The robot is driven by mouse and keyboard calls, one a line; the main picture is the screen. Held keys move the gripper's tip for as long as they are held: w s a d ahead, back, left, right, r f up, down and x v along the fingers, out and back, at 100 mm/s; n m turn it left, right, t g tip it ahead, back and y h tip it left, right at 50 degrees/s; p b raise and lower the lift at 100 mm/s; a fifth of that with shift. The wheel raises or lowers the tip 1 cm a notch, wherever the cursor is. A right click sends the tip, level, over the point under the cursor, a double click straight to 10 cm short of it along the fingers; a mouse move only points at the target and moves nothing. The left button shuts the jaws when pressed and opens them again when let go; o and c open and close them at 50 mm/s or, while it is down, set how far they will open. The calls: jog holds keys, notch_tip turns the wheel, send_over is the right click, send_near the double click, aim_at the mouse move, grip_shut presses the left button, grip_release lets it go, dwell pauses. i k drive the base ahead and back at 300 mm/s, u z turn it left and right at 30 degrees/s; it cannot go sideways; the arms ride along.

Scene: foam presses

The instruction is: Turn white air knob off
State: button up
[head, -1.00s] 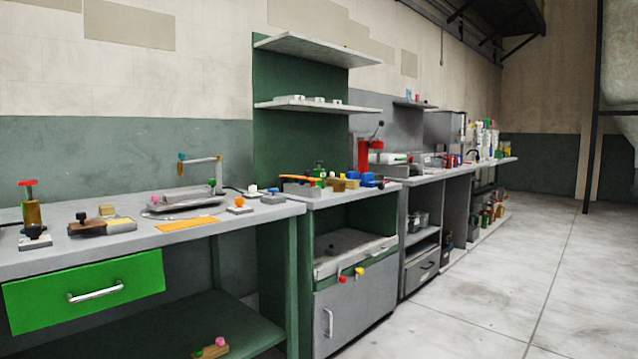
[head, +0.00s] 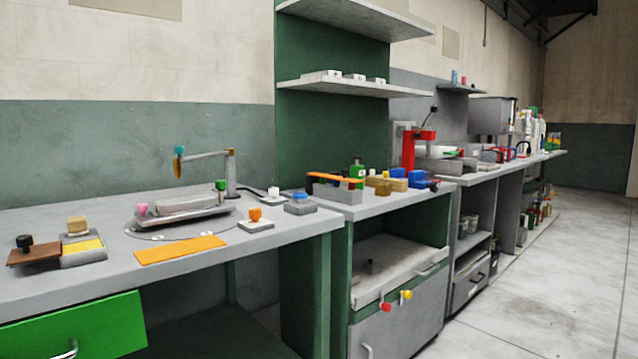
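A small white knob (head: 273,191) stands on a flat pale base at the back right of the grey workbench (head: 70,220). It looks like the white air knob, but no label can be read and its setting is too small to tell. A cable runs from its base towards the lamp-like arm. An orange knob (head: 255,214) on a white base stands in front of it, and a blue-topped knob (head: 299,198) on a grey block stands to its right. My gripper is not in view.
A round plate (head: 150,234) with a press, an orange mat (head: 180,249) and small blocks take up the bench. A green drawer (head: 85,325) sits below the front edge. Shelves (head: 340,88) overhang the cabinet to the right. Open floor (head: 580,235) lies right.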

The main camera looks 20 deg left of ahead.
aim_at(274, 193)
jog(key=i, duration=0.9)
jog(key=u, duration=0.95)
jog(key=i, duration=0.75)
jog(key=u, duration=0.8)
